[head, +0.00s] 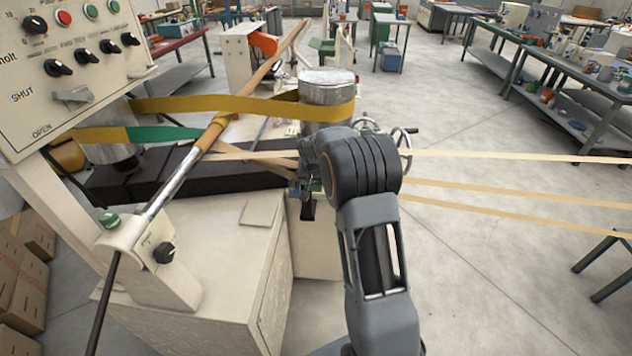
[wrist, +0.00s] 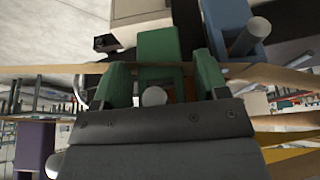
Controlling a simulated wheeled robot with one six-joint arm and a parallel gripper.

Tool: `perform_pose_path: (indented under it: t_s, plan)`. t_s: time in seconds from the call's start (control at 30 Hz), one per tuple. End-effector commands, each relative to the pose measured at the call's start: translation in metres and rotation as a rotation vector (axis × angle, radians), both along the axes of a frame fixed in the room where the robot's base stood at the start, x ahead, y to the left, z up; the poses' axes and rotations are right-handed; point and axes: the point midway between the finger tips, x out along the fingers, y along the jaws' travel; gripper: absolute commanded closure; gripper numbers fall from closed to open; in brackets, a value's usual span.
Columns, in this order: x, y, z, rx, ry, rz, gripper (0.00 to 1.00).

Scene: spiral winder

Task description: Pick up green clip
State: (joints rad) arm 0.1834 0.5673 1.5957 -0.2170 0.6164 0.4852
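A green block that looks like the green clip (wrist: 158,45) shows in the middle of the wrist view, with a round grey end (wrist: 153,96) below it. My gripper (wrist: 163,70) has two greenish fingers, one on each side of this block. They stand apart, with gaps visible between them and the block, so it looks open. A tan strip (wrist: 55,69) crosses at the fingers' height. In the head view, my arm hides most of my gripper and the clip; only small dark and greenish parts show beside the machine.
A blue block (wrist: 228,20) with a grey cylinder is close on the right in the wrist view. Tan strips (head: 520,190) run right from the machine. A metal drum (head: 327,88) with a yellow belt (head: 220,104) stands behind my arm.

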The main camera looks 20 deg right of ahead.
Motion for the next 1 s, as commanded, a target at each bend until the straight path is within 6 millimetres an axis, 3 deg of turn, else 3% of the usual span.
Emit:
perform_pose_path:
  t_s: [0.47, 0.9, 1.0]
  plan:
    - [0.000, 0.000, 0.000, 0.000, 0.000, 0.000, 0.79]
    - [0.000, 0.000, 0.005, 0.000, -0.004, 0.000, 0.79]
    - [-0.012, 0.007, 0.006, 0.000, -0.001, 0.002, 0.79]
